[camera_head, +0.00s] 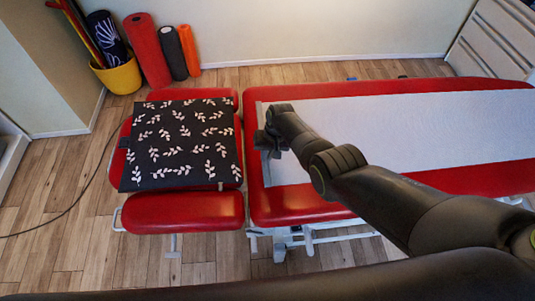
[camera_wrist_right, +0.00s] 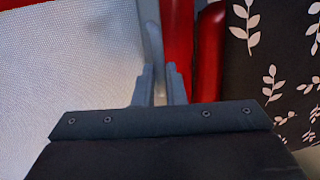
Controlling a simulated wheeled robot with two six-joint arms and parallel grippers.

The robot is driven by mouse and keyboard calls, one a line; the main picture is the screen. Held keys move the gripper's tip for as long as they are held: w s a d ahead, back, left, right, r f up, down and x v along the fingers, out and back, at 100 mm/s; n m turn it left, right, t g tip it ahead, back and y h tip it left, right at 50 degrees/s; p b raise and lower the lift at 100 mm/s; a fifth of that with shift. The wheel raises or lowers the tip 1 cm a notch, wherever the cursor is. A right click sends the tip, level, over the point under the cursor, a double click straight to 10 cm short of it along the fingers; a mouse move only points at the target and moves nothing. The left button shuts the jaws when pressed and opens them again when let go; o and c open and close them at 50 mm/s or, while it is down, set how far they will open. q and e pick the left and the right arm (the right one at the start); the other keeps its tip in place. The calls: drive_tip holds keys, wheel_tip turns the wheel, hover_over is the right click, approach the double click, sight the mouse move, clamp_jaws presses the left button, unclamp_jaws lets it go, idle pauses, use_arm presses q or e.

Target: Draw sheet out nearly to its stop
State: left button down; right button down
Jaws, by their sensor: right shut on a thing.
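A white sheet (camera_head: 400,128) lies along the red treatment table (camera_head: 300,208). It also shows in the right wrist view (camera_wrist_right: 70,85). A grey strip (camera_head: 264,165) runs along its left end, close to the gap before the head section. My right gripper (camera_head: 268,142) is over this end of the sheet, shut on the grey edge strip (camera_wrist_right: 150,45). In the right wrist view my right gripper (camera_wrist_right: 159,82) has its two fingers close together at the strip. The exact contact is partly hidden by the fingers. My left gripper is not in view.
A black cloth with white leaf patterns (camera_head: 180,145) covers the red head section (camera_head: 185,212) left of the gap. A yellow bucket (camera_head: 118,75) and several foam rollers (camera_head: 148,50) stand at the back wall. White drawers (camera_head: 497,45) stand at the back right.

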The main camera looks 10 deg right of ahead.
drive_tip(key=c, duration=1.6)
unclamp_jaws()
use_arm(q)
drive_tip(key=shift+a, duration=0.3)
use_arm(e)
drive_tip(key=shift+o, duration=0.6)
